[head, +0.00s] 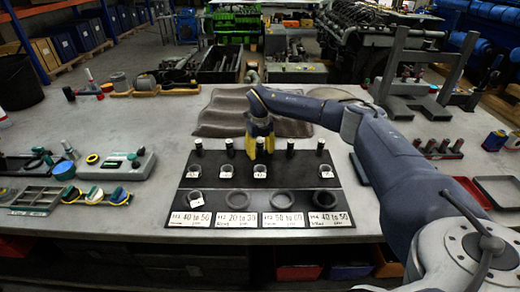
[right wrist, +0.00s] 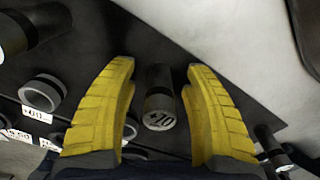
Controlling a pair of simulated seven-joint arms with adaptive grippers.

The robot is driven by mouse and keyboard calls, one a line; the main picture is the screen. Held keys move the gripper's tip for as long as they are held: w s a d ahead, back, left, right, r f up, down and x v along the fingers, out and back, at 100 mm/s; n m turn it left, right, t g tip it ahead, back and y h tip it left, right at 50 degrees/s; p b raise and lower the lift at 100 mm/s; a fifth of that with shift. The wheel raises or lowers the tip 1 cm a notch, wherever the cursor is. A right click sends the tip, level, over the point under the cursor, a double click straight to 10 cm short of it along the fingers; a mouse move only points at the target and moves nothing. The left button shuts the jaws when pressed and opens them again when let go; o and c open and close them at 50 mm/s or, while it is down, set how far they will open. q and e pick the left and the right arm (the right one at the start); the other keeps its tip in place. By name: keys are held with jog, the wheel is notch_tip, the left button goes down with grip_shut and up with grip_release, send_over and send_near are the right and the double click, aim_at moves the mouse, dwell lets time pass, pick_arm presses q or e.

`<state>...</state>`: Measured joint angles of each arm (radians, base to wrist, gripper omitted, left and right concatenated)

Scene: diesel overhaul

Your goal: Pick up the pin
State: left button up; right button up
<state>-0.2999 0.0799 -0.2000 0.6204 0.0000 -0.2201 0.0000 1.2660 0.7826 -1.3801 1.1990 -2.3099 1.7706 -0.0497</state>
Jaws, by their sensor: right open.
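A dark cylindrical pin (right wrist: 159,80) stands between the yellow fingers of my right gripper (right wrist: 160,68) in the right wrist view. The fingers are open, with a gap visible on both sides of the pin. In the head view, my right gripper (head: 259,138) is over the middle of the row of pins, with the pin (head: 260,148) partly hidden between its fingers. My left gripper is not in view.
Neighbouring pins (head: 229,147) (head: 290,148) stand close on both sides on the black board (head: 290,180). Labelled rings (head: 226,170) and flat discs (head: 277,198) lie in front. A brown mat (head: 220,112) lies behind; a grey-green parts tray (head: 115,165) sits left.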

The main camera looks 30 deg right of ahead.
jog(key=shift+f, duration=0.25)
jog(key=shift+c, duration=0.4)
grip_shut()
